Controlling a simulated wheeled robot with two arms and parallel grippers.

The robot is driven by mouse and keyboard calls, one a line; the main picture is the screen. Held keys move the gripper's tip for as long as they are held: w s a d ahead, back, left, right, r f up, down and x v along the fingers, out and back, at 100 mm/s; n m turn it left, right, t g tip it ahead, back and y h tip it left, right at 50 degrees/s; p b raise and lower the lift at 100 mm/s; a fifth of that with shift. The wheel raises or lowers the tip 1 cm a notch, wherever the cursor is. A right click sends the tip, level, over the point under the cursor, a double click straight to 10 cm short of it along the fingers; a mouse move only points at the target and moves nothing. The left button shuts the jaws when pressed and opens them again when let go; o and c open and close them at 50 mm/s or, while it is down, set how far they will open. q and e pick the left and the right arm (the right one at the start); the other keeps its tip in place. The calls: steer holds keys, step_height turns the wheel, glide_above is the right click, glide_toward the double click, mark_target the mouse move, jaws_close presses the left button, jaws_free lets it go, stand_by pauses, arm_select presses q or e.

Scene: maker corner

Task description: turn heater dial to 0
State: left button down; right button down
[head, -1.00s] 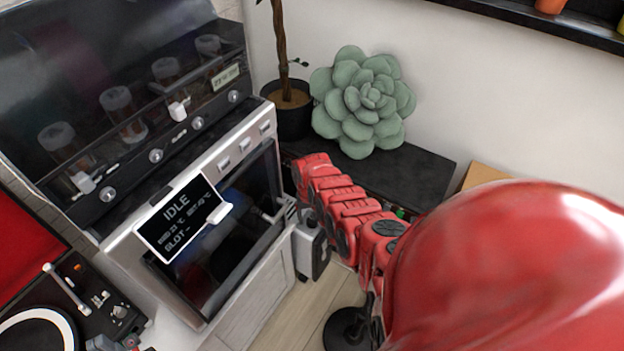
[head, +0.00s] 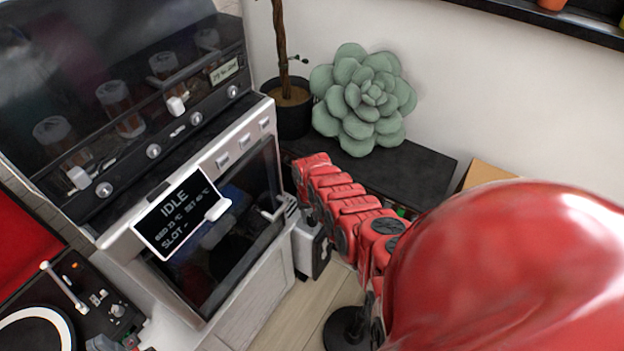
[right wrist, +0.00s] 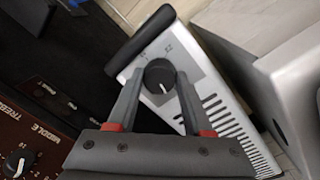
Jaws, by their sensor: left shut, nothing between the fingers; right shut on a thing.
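The heater (right wrist: 212,82) is a light metal box with vent slots and a black handle, seen at an angle in the right wrist view. Its round black dial (right wrist: 157,70) sits on a grey panel with small marks around it. A white pointer line on the dial points toward the gripper, slightly right. My right gripper (right wrist: 159,80) is shut on the dial, one finger at each side. In the head view a small pale and black box (head: 311,248), apparently the heater, stands on the floor beside the cabinet, partly behind my red arm. My left gripper is not in view.
An amplifier panel (right wrist: 35,135) with knobs lies left of the heater in the right wrist view, and a pale cabinet (right wrist: 290,85) stands close on its right.

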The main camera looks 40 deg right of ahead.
steer(key=shift+s+r+n+p, duration=0.1)
steer(key=shift+n+p, duration=0.2)
steer(key=shift+n, duration=1.2)
steer(key=shift+c, duration=1.5)
jaws_free()
